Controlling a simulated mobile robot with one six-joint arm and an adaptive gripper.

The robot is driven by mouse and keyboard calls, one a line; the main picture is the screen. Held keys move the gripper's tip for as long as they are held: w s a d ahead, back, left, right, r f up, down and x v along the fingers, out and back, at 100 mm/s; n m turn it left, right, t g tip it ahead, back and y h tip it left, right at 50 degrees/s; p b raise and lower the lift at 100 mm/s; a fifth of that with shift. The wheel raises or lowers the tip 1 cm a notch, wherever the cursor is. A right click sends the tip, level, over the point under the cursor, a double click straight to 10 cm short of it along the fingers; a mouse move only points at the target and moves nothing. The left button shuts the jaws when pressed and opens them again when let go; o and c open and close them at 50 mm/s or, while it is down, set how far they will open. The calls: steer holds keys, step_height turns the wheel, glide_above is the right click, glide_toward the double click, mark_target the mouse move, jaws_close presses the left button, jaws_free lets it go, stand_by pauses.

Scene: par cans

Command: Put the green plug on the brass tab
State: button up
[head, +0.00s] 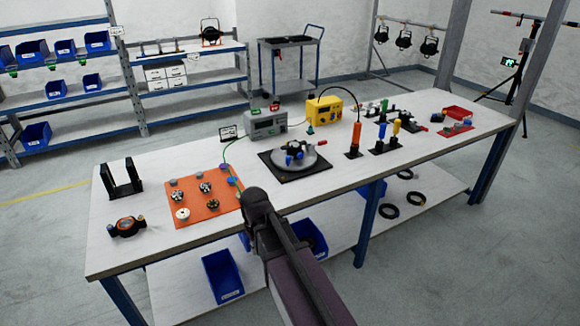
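My arm reaches up from the bottom of the head view, and its dark end (256,201) hangs over the right edge of the orange mat (171,201). The fingers are hidden or too small to make out, so I cannot tell whether they hold anything. Several small round parts (205,188) sit on the mat. I cannot make out the brass tab.
A black plate with a grey disc (313,167) lies right of the mat. A black bracket (121,181) and a dark ring-shaped part (127,227) are at left. The white front strip is clear.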

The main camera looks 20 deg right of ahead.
steer(key=shift+s+a, duration=0.1)
steer(key=shift+s, duration=0.35)
steer(key=shift+d, duration=0.25)
